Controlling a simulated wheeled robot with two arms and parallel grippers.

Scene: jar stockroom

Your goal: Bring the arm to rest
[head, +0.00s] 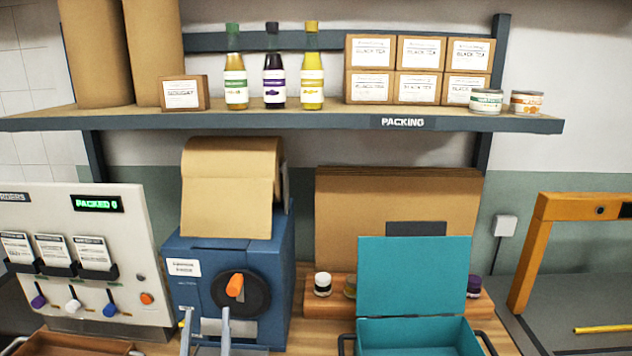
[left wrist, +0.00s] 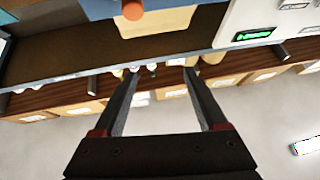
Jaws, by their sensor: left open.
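My left gripper (head: 206,318) rises from the bottom edge of the head view, in front of the blue machine (head: 270,265) with its orange-handled crank. Its two fingers are apart with nothing between them. I cannot tell from these frames how far the fingertips are from the machine. My right gripper is in neither view.
An open teal box (head: 412,275) stands right of the machine, before a wooden rack with jars. A control panel (head: 60,215) is at left. An overhead shelf (head: 250,119) holds bottles, boxes and tins. An orange frame (head: 535,250) stands at right.

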